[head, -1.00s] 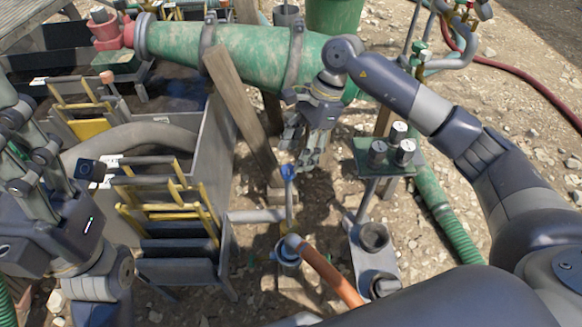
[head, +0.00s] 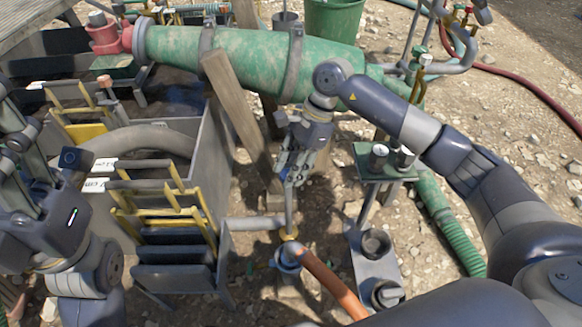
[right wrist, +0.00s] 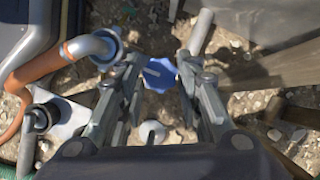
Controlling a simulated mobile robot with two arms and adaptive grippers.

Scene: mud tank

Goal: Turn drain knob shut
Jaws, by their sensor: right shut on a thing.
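The blue lobed drain knob (right wrist: 160,74) shows between the two fingers of my right gripper (right wrist: 162,82) in the right wrist view. In the head view my right gripper (head: 290,178) points down over the top of the upright stem (head: 290,212), and its fingers mostly hide the knob. The right gripper is shut on the knob. My left gripper (head: 18,125) is partly in view at the left edge of the head view, away from the knob; whether it is open or shut is unclear.
An orange pipe (head: 330,282) joins a blue collar below the stem. A green stand (head: 375,163) with dark-topped knobs is close on the right. A wooden post (head: 235,110) leans at the left, beside the grey tank wall (head: 215,150). A large green cylinder (head: 250,55) lies behind.

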